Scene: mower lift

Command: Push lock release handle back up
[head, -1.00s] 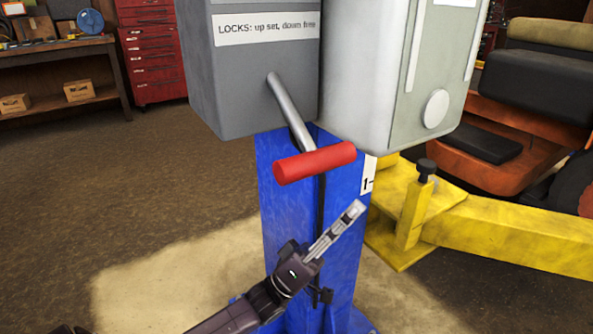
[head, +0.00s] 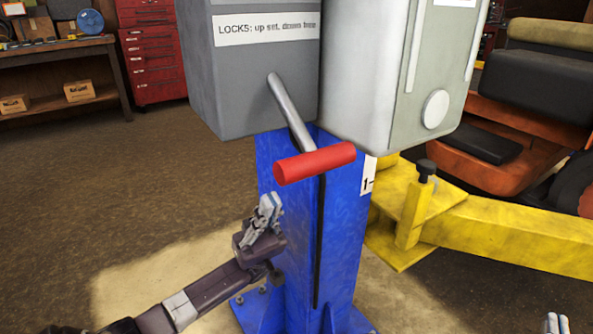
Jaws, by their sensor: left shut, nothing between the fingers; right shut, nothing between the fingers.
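The lock release handle is a grey metal rod with a red cylindrical grip (head: 315,162). It slants down from the grey box (head: 255,85) labelled "LOCKS: up set, down free", in front of the blue post. My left gripper (head: 268,205) is shut and empty, pointing up. In the picture it is just below the left end of the red grip, apart from it. My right gripper (head: 557,323) shows only its fingertips at the bottom right edge. It is shut and empty, far from the handle.
The blue post (head: 340,235) stands on the floor under the boxes. A light grey box (head: 375,80) adjoins on the right. A yellow lift arm (head: 510,240) reaches right, below an orange mower (head: 500,175). Floor left of the post is open; a workbench (head: 60,55) stands behind.

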